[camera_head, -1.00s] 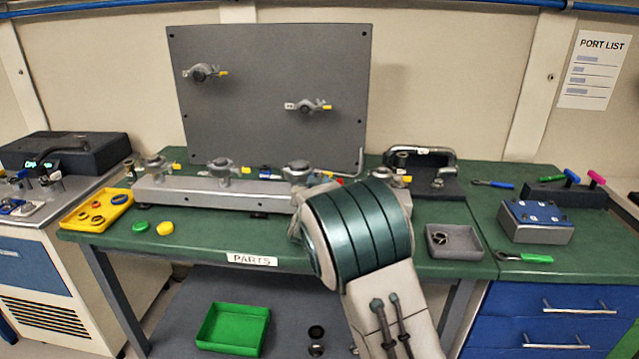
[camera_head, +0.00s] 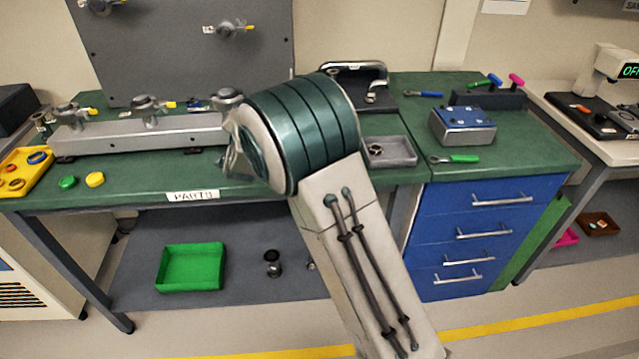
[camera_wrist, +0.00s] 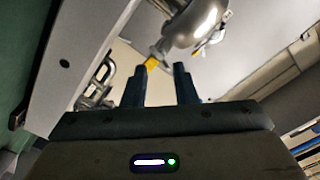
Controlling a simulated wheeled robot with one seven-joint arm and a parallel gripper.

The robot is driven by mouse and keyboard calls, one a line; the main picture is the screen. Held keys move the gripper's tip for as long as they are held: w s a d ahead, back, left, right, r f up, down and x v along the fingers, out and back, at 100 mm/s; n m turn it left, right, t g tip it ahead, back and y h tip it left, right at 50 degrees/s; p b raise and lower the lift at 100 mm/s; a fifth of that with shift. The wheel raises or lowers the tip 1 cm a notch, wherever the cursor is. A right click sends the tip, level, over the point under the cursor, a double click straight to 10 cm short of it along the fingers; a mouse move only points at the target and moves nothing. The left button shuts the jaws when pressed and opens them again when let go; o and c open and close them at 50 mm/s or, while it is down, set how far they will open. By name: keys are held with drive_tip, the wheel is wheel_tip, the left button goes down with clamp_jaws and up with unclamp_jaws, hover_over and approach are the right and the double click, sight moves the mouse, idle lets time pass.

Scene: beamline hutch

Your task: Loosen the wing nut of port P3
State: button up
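A grey metal manifold (camera_head: 110,139) lies along the back of the green bench. Clamped ports stand on it: a left one (camera_head: 66,113), a middle one (camera_head: 148,108) and a right one (camera_head: 228,98). Their labels are too small to read, so I cannot tell which is P3. In the wrist view, my gripper (camera_wrist: 162,73) is open, its two dark fingers apart. A wing nut with a yellow end (camera_wrist: 153,63) is just beyond the fingertips, beside a rounded metal clamp (camera_wrist: 196,22); contact is unclear. My arm hides the gripper in the head view.
A grey panel (camera_head: 180,50) with clamps stands behind the manifold. A grey tray (camera_head: 400,152), a blue-topped box (camera_head: 463,125) and a green-handled tool (camera_head: 458,158) lie to the right. A yellow tray (camera_head: 38,165) is at the left. The bench front is mostly clear.

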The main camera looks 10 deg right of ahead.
drive_tip(key=s+b, duration=0.2)
drive_tip(key=s, duration=0.9)
drive_tip(key=s+d+n+g+y+p, duration=0.2)
drive_tip(key=s+d+n+g, duration=0.5)
drive_tip(key=s, duration=1)
drive_tip(key=d+g+p, duration=0.1)
drive_tip(key=d+g, duration=0.2)
drive_tip(key=d, duration=0.3)
drive_tip(key=shift+s+d+f+n+g+y, duration=0.15)
drive_tip(key=shift+d+f+n+g+y, duration=0.15)
drive_tip(key=shift+d+f+n+y, duration=0.1)
